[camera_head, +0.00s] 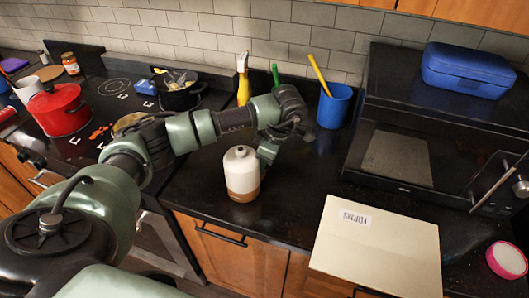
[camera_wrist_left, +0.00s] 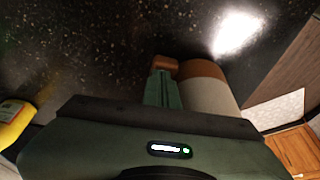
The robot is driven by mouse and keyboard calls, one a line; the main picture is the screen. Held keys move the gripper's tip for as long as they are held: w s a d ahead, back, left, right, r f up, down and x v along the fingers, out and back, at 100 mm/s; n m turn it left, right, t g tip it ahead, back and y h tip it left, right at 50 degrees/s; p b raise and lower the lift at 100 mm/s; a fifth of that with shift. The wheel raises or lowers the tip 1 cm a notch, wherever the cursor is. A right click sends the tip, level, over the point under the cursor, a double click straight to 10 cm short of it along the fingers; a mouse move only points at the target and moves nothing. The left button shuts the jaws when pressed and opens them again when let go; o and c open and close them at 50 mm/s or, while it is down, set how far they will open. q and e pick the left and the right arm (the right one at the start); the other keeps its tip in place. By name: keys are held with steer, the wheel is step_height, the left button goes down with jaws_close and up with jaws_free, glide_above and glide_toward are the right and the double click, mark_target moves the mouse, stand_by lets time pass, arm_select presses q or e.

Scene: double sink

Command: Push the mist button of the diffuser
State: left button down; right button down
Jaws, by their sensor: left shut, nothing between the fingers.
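The diffuser (camera_head: 241,168) stands upright on the dark counter, with a white rounded top and a brown base. My left gripper (camera_head: 264,172) comes down just behind and to the right of it, fingers closed and empty. In the left wrist view the shut green fingers (camera_wrist_left: 161,88) lie alongside the diffuser (camera_wrist_left: 207,92). My right gripper is not in view.
A microwave (camera_head: 400,150) with a blue box (camera_head: 467,70) on top stands to the right. A blue cup (camera_head: 334,106) and yellow bottle (camera_head: 242,80) stand behind. The stove with a red pot (camera_head: 60,110) is left.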

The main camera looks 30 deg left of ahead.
arm_select(q)
steer(key=r+p, duration=0.1)
steer(key=r, duration=0.1)
steer(key=r+p, duration=0.2)
steer(key=shift+w+a+r, duration=0.1)
steer(key=shift+w+r, duration=0.1)
steer(key=shift+d+r+b, duration=0.4)
steer(key=shift+r+b, duration=0.1)
steer(key=shift+b, duration=0.55)
steer(key=v, duration=0.8)
steer(key=shift+r+b, duration=0.25)
steer(key=shift+b, duration=0.05)
